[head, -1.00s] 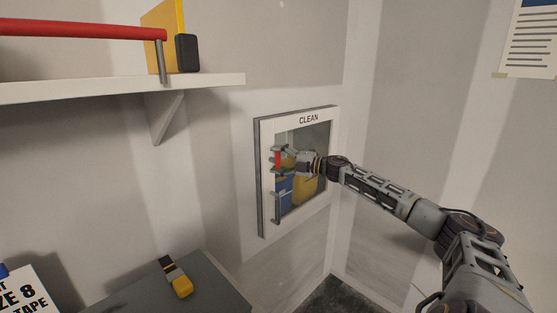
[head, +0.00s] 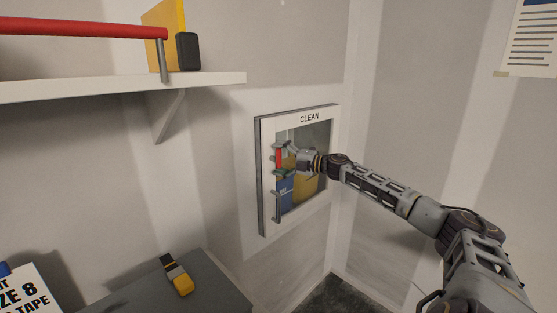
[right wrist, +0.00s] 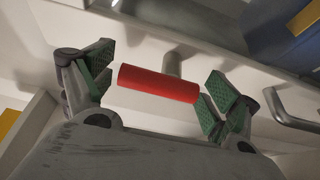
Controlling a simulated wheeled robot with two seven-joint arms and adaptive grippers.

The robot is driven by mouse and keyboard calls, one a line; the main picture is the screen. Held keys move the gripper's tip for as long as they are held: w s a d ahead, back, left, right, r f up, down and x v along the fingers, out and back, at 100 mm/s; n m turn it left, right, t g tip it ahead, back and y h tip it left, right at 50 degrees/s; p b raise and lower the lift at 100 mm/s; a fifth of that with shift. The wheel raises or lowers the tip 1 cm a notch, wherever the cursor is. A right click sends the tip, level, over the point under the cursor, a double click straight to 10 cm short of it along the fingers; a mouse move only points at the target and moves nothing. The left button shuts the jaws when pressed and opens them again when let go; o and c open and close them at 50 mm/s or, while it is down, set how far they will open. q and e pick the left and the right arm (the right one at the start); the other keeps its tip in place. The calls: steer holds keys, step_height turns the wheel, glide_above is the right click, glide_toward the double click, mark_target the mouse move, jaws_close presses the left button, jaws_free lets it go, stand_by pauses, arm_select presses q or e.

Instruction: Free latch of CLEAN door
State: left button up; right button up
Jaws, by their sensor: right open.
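The CLEAN door (head: 309,119) is a white-framed door with a window, set in the wall, and it looks closed. Its red latch handle (head: 278,158) is on the left side of the frame. In the right wrist view the red latch (right wrist: 158,83) lies between the green-padded fingers of my right gripper (right wrist: 155,92), on a grey stem. The fingers are spread, one near each end of the red bar, and do not clamp it. In the head view my right gripper (head: 281,159) is at the latch. My left gripper is not in view.
A grey bar handle (head: 277,208) is below the latch on the door. Blue and yellow items (head: 286,190) show behind the window. A grey bench (head: 215,283) with a yellow-and-black object (head: 179,277) is at lower left. A white shelf (head: 120,88) is above left.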

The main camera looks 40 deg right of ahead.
steer(key=shift+s+d+f, duration=0.1)
steer(key=shift+s+d, duration=0.25)
steer(key=shift+s, duration=0.15)
steer(key=shift+v, duration=2.45)
steer(key=shift+v, duration=3)
